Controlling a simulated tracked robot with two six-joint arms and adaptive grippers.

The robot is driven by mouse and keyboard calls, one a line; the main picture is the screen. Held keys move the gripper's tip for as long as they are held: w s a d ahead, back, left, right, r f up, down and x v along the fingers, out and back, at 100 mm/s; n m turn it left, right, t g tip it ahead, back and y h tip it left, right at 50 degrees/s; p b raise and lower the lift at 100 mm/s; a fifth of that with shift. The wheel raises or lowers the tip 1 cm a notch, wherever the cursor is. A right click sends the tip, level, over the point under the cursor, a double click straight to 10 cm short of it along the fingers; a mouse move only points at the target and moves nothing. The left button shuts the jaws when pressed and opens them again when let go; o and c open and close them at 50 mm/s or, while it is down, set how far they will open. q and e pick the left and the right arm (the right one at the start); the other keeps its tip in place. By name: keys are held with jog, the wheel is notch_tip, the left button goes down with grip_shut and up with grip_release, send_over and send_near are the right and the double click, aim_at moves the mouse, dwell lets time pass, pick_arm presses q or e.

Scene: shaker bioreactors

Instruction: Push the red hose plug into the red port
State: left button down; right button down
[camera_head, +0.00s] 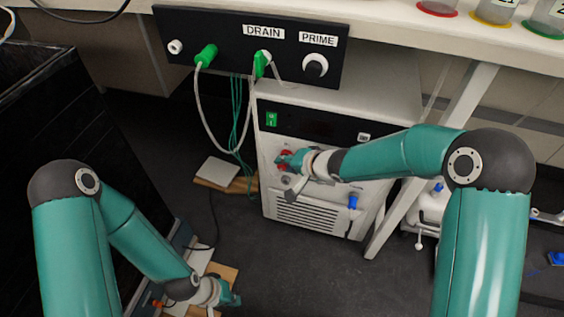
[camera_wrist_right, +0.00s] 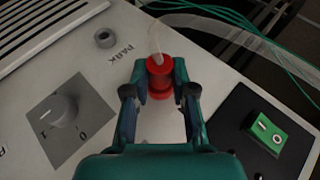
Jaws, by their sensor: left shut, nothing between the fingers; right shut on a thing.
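The red hose plug (camera_wrist_right: 159,66), with a pale clear hose from its end, sits between the fingers of my right gripper (camera_wrist_right: 159,80) in the right wrist view. That gripper (camera_head: 287,160) is shut on it at the front of the white bioreactor unit (camera_head: 310,190). Red shows beside the fingers in the head view, but plug and port cannot be told apart there. The red port is not clearly distinguishable, and I cannot tell whether the plug is seated. My left gripper (camera_head: 228,297) is shut and empty, low at the lower left.
A grey PARK socket (camera_wrist_right: 105,38), a rotary knob (camera_wrist_right: 62,110) and a green switch (camera_wrist_right: 267,133) surround the gripper on the panel. A blue fitting (camera_head: 353,201) is at lower right. Above is the black DRAIN/PRIME panel (camera_head: 225,30) with green plugs and hanging hoses.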

jog(key=shift+w+d, duration=0.1)
jog(key=shift+w, duration=0.05)
jog(key=c, duration=0.9)
grip_release()
jog(key=v, duration=1.2)
jog(key=shift+f, duration=0.1)
